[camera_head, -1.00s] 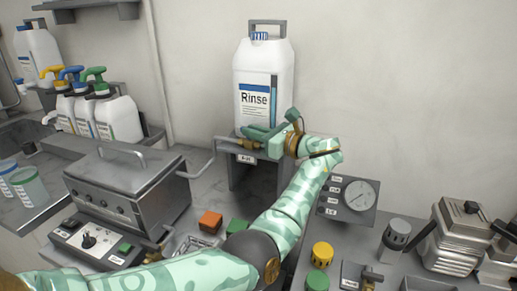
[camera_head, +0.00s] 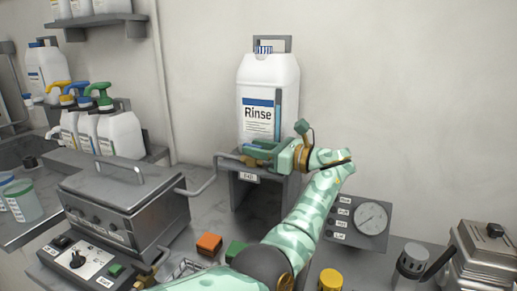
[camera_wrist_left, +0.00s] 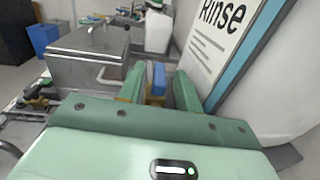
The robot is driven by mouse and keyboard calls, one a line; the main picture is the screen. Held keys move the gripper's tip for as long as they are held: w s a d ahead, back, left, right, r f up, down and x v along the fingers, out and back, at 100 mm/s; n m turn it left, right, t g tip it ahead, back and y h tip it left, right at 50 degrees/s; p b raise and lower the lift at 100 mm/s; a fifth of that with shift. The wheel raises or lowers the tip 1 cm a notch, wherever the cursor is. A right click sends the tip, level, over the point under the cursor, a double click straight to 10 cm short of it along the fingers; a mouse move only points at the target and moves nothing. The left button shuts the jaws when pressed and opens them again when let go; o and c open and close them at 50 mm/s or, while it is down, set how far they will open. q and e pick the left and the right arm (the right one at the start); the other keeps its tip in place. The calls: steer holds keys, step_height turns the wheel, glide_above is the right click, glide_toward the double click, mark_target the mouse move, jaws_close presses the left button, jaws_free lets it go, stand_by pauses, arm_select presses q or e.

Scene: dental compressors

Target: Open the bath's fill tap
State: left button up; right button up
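The bath (camera_head: 130,205) is a grey metal box with a lid and handle, left of centre. It also shows in the wrist view (camera_wrist_left: 85,62). The white Rinse canister (camera_head: 265,90) stands on a grey stand. At the canister's foot, my left gripper (camera_head: 255,153) points left, over the stand's front edge. In the wrist view, a blue block-like part (camera_wrist_left: 158,78), seemingly the tap's handle, lies between the two green fingers (camera_wrist_left: 160,88), with narrow gaps beside it. Brass shows below it. In the head view my gripper hides most of the tap. My right gripper is out of view.
A labelled stand (camera_head: 245,176) carries the canister, and a grey pipe (camera_head: 203,183) runs from it towards the bath. Pump bottles (camera_head: 120,133) stand behind the bath. An orange block (camera_head: 208,244) and a gauge panel (camera_head: 357,222) are on the bench.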

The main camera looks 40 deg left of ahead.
arm_select(q)
steer(key=shift+d, duration=0.1)
